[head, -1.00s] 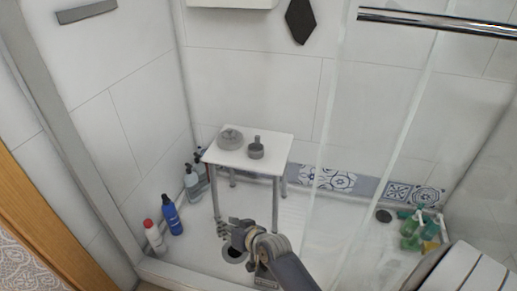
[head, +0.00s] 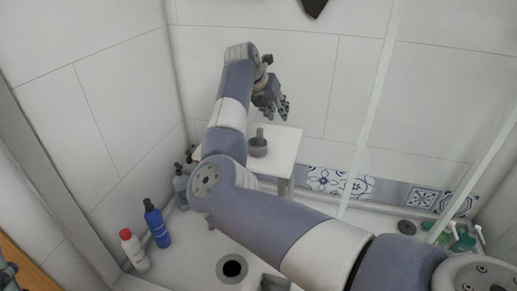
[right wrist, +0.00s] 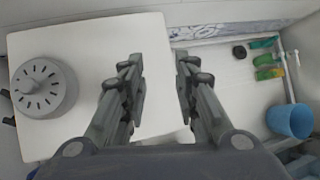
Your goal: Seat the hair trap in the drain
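The hair trap (right wrist: 45,87), a round grey slotted cap with a central knob, sits on the white stool top at the left of the right wrist view. The drain (head: 232,268) is an open dark round hole in the shower floor. A dark part at the left edge, seemingly my left gripper (head: 8,274), is mostly cut off.
A grey knobbed piece (head: 258,147) stands on the white stool (head: 284,152). A blue bottle (head: 157,227) and a red-capped white bottle (head: 133,250) stand at left. Right are green bottles (head: 462,241), a dark disc (head: 407,227) and a blue cup (right wrist: 290,120).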

